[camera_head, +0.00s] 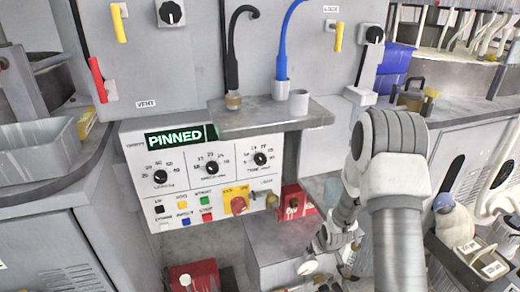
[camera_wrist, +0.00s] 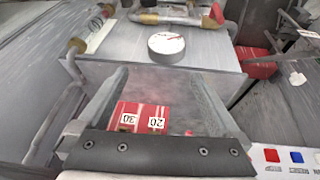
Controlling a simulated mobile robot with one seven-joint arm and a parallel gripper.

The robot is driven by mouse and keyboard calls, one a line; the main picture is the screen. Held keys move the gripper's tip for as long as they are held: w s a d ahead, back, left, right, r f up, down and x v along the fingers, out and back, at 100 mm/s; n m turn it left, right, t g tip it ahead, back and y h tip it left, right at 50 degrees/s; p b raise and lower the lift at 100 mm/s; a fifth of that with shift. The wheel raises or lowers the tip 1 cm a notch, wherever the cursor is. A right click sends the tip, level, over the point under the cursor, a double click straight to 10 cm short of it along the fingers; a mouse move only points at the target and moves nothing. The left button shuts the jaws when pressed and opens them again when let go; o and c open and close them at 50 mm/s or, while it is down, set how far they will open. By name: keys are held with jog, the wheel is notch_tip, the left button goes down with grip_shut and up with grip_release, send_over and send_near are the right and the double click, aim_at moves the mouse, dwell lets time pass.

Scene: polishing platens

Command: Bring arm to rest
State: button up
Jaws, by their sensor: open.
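My gripper (camera_wrist: 160,78) shows in the wrist view with its two grey fingers spread apart. Nothing is held between them. Beyond and below the gap lies a red block (camera_wrist: 145,113) with white labels reading 20 and 30; the gripper's black base hides part of it. My arm (camera_head: 392,160) shows in the head view, reaching down in front of the machines at right of centre, bent at a grey and white joint. Its far end is low, near the grey box beneath the control panel, and the fingers are hard to make out there.
A control panel (camera_head: 205,172) with knobs and a lit PINNED sign stands left of my arm. A grey shelf (camera_head: 262,118) juts out above it. A grey box (camera_wrist: 230,55) carries a round white-topped disc (camera_wrist: 167,46). A caddy (camera_head: 470,262) with bottles stands at lower right.

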jog(key=s+a+r+m+h, duration=0.1)
jog(key=s+r, duration=0.2)
jog(key=r, duration=0.9)
jog(key=s+r, duration=0.3)
jog(key=r, duration=1)
jog(key=s+a+r+m+t+y, duration=0.1)
jog(key=s+a+r, duration=0.1)
jog(key=s+r, duration=0.6)
jog(key=s+a+r+m, duration=0.15)
jog(key=s+r, duration=0.25)
jog(key=s, duration=0.9)
notch_tip(320, 180, up, 22)
jog(key=p, duration=2.1)
jog(key=shift+s+a+f+n, duration=0.2)
jog(key=shift+a+f+n, duration=0.05)
jog(key=shift+a+n, duration=0.1)
